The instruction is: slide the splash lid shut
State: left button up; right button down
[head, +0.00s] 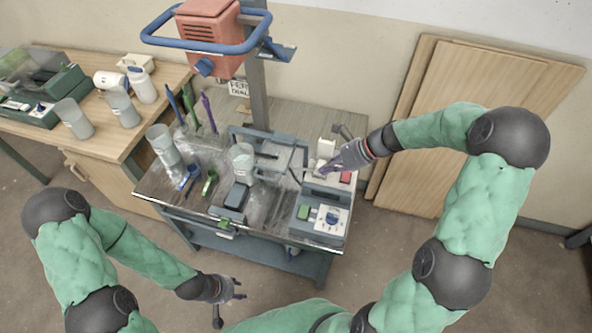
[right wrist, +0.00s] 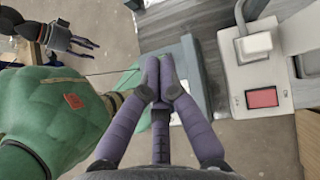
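The splash lid (head: 275,154) looks like a clear panel in a grey-blue frame at the middle of the bench, beside a clear bucket (head: 242,158). How far it covers the bucket is hard to tell. My right gripper (head: 323,170) is at the right side of this frame, above the bench. In the right wrist view its fingers (right wrist: 159,80) are drawn together; I cannot see anything held between them. Whether they touch the lid is unclear. My left gripper (head: 238,289) is low in front of the bench, empty with fingers apart; it also shows in the right wrist view (right wrist: 85,42).
A red mixer head (head: 210,30) with a blue guard stands on a column behind the bench. A control box (head: 320,218) and a white unit with a red button (head: 346,177) stand on the right. Cups, brushes and tools crowd the left side.

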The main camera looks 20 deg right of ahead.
jog(key=a+r+b+x, duration=0.2)
jog(key=b+x, duration=0.2)
jog(key=x, duration=0.8)
jog(key=shift+w+a+f, duration=0.15)
jog(key=shift+w+a, duration=0.05)
jog(key=shift+w, duration=0.2)
jog(key=shift+a, duration=0.1)
jog(key=w+a+p, duration=0.3)
jog(key=w+a, duration=0.4)
jog(key=a, duration=0.3)
jog(key=shift+w+a, duration=0.2)
jog(key=shift+a, duration=0.15)
jog(key=shift+p, duration=0.3)
